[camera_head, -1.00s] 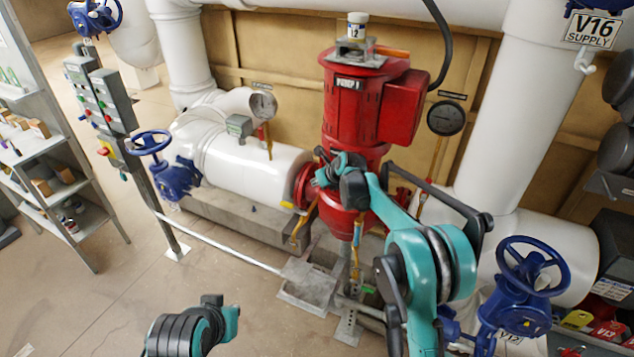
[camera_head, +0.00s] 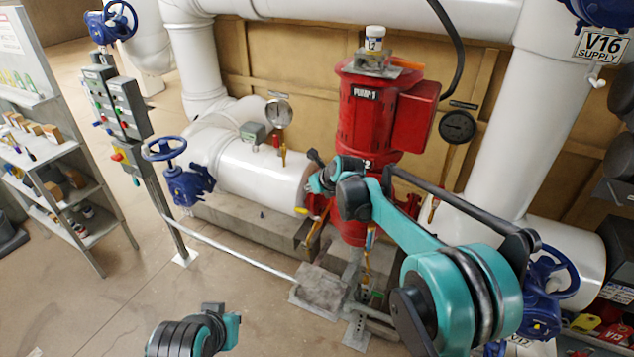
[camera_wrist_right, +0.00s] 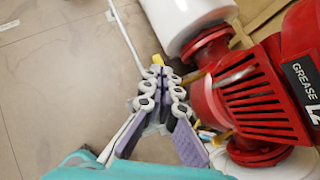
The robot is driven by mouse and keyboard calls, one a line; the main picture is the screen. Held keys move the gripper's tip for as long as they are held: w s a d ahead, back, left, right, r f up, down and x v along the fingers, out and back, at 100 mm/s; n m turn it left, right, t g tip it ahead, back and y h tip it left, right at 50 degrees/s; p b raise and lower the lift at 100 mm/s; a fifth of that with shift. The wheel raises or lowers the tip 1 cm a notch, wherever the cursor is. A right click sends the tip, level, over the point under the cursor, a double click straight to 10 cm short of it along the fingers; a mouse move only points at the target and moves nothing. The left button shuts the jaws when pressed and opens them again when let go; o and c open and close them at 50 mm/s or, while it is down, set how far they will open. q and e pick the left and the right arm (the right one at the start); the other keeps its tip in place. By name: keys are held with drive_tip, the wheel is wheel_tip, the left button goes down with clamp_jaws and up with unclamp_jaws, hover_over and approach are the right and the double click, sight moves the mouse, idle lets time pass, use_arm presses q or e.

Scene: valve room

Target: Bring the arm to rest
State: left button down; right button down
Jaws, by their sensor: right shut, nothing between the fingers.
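My right arm (camera_head: 412,235), teal and black, comes in from the lower right and reaches across the front of the red pump (camera_head: 372,120). Its wrist (camera_head: 327,175) is in front of the pump's lower left side; the fingers there are too hidden to make out. In the right wrist view my right gripper (camera_wrist_right: 158,70) is shut and empty, its grey and purple fingers drawn together beside the red pump housing (camera_wrist_right: 245,95). I cannot tell the exact gap to it. A teal and black part of my left arm (camera_head: 195,335) shows at the bottom; its gripper is out of view.
A white pipe (camera_head: 250,175) and a blue valve wheel (camera_head: 163,148) stand left of the pump. A blue valve (camera_head: 548,285) is close behind my right arm. A shelf (camera_head: 70,185) stands far left. The floor (camera_head: 110,310) at front left is clear.

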drive_tip(key=s+d+r+n+h+b, duration=0.1)
drive_tip(key=s+d+n+b, duration=0.1)
drive_tip(key=s+d+n, duration=0.65)
drive_tip(key=s+d+r+n+h+b, duration=0.1)
drive_tip(key=s+d+n+b, duration=0.15)
drive_tip(key=s+n, duration=0.6)
drive_tip(key=s+d+f+n+b, duration=0.1)
drive_tip(key=s+d+f+n, duration=0.2)
drive_tip(key=s, duration=0.5)
drive_tip(key=s+d+f+n+h+b, duration=0.1)
drive_tip(key=s+d+f+n, duration=0.2)
drive_tip(key=s+f+n, duration=0.2)
drive_tip(key=s+d+f+n+h+b, duration=0.1)
drive_tip(key=s+d+f+n, duration=0.2)
drive_tip(key=s, duration=0.7)
drive_tip(key=shift+s+f+n+g+b, duration=0.3)
drive_tip(key=shift+f+n, duration=0.2)
drive_tip(key=shift+n, duration=0.4)
drive_tip(key=shift+d, duration=0.1)
